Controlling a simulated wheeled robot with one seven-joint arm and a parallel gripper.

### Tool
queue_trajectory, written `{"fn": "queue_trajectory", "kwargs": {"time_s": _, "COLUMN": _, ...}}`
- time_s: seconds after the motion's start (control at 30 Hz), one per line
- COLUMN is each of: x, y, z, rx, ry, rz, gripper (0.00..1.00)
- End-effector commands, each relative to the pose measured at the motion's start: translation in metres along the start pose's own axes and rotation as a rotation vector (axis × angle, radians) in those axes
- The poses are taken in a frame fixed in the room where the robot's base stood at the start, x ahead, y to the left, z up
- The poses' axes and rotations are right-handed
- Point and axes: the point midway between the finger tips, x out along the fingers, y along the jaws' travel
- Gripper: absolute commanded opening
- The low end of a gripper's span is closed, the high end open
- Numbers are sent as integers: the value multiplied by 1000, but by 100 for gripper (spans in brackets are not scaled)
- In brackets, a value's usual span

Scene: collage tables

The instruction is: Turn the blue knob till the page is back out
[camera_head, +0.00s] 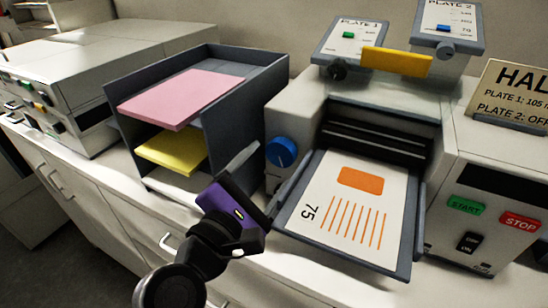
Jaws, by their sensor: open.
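The blue knob (281,151) is on the front of the pale machine (380,100), left of its dark slot. A white page (345,205) with an orange block, orange stripes and the number 75 lies on the grey tray (283,220) in front of the slot. Most of the page, perhaps all of it, shows outside the slot. My gripper (266,172), with a purple body, is open just in front of and below the knob. Its fingers point toward the knob, one to each side in the picture. I cannot tell whether either touches it.
A dark shelf (235,115) with pink (180,98) and yellow (172,150) sheets stands left of the machine. Green START (465,205) and red STOP (519,222) buttons and a black switch (468,243) are on the right. A yellow bar (397,61) is on top.

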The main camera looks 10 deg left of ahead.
Motion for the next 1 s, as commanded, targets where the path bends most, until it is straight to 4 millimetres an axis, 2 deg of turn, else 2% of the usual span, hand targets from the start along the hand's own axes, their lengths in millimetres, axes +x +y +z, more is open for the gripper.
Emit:
{"fn": "queue_trajectory", "kwargs": {"time_s": 0.1, "x": 17, "y": 1, "z": 1, "rx": 0, "ry": 0, "rz": -1, "gripper": 76}}
{"fn": "queue_trajectory", "kwargs": {"time_s": 0.23, "x": 28, "y": 1, "z": 1, "rx": 1, "ry": 0, "rz": 0, "gripper": 76}}
{"fn": "queue_trajectory", "kwargs": {"time_s": 0.57, "x": 32, "y": 0, "z": 0, "rx": 2, "ry": 1, "rz": 1, "gripper": 76}}
{"fn": "queue_trajectory", "kwargs": {"time_s": 0.67, "x": 32, "y": 0, "z": 0, "rx": 2, "ry": 1, "rz": 1, "gripper": 60}}
{"fn": "queue_trajectory", "kwargs": {"time_s": 0.9, "x": 32, "y": 0, "z": 0, "rx": 2, "ry": 1, "rz": 0, "gripper": 13}}
{"fn": "queue_trajectory", "kwargs": {"time_s": 1.0, "x": 32, "y": 0, "z": 0, "rx": 4, "ry": 1, "rz": 0, "gripper": 13}}
